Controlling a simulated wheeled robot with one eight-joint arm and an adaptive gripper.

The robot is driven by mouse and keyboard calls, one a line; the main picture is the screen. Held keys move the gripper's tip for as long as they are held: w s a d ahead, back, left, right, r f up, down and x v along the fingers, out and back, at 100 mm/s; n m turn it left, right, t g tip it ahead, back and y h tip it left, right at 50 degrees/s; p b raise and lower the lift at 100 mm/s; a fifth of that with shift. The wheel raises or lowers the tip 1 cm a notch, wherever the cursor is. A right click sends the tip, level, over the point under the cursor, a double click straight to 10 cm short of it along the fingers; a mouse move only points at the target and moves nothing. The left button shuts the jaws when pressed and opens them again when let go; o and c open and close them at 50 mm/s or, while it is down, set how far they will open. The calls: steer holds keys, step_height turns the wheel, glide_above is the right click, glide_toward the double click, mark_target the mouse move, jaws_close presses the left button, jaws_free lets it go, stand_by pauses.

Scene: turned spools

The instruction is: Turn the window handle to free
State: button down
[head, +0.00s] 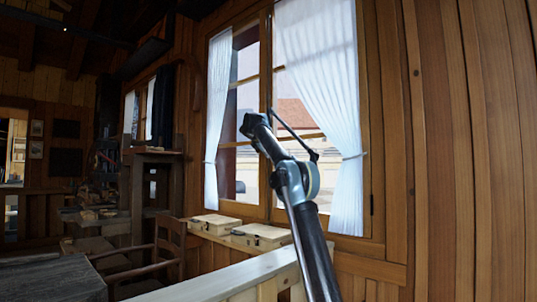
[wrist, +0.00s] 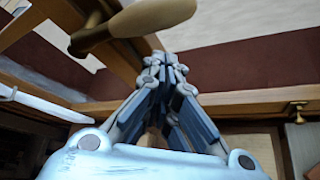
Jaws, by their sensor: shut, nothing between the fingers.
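The window handle (wrist: 150,17) is a pale, rounded lever at the top of the wrist view. It runs from its mount on a wooden window bar at the left out to the right. My gripper (wrist: 165,60) is shut and empty, its fingertips just below the handle in the picture. I cannot tell whether they touch it. In the head view my gripper (head: 255,122) is in front of the window's middle bar, and I cannot make out the handle there.
The window (head: 245,105) has wooden frames and white curtains (head: 318,60) on both sides. Two pale boxes (head: 262,236) stand below it near the sill. A wooden chair (head: 165,250) and a dark table (head: 50,280) are at the left. A light wooden rail (head: 230,282) crosses the foreground. A small brass fitting (wrist: 298,110) shows at the right of the wrist view.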

steer(key=s+a+r, duration=0.3)
steer(key=s+a, duration=0.3)
steer(key=s+d+f+m+g, duration=0.2)
steer(key=s+d+f+m, duration=0.2)
steer(key=s+d+f, duration=0.4)
steer(key=s+d+f+m+g+y, duration=0.15)
steer(key=s+d+f+m, duration=0.35)
steer(key=s, duration=0.5)
steer(key=s+d+f+m+g+h, duration=0.1)
steer(key=s+d+f+m+g, duration=0.15)
steer(key=s+d+f, duration=0.5)
steer(key=s+f+m+g+y, duration=0.3)
steer(key=s+f+m, duration=0.8)
steer(key=s+f, duration=2.9)
step_height(320, 180, down, 3)
steer(key=shift+s+f+g+y, duration=0.15)
steer(key=shift+s+g+y, duration=0.25)
steer(key=shift+y, duration=0.65)
steer(key=shift+a, duration=0.1)
